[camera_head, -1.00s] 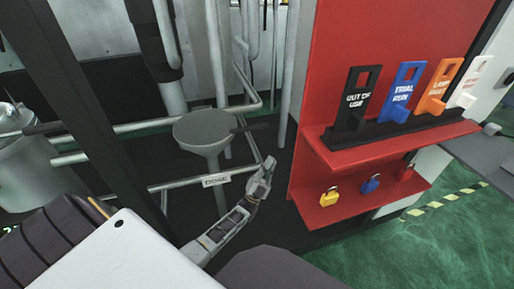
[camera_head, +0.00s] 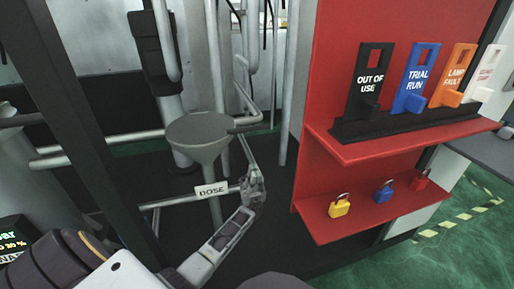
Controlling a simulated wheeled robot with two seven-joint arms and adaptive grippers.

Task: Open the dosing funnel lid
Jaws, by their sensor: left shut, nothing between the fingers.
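The dosing funnel (camera_head: 212,155) is a grey cone on a thin stem, left of the red panel. A flat grey round lid (camera_head: 200,129) lies across its top, and a dark handle (camera_head: 244,128) sticks out to the right. A white "DOSE" label (camera_head: 211,190) is in front of the stem. My left gripper (camera_head: 251,176) is shut and empty. It is below the handle and to the right of the label, apart from the lid in the picture; its depth is hard to judge. My right gripper is not in view.
Pipes (camera_head: 150,136) run behind and beside the funnel, and a dark post (camera_head: 85,135) stands at left. The red panel (camera_head: 335,75) on the right has a shelf of coloured tags (camera_head: 416,92) and a lower shelf with padlocks (camera_head: 340,206).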

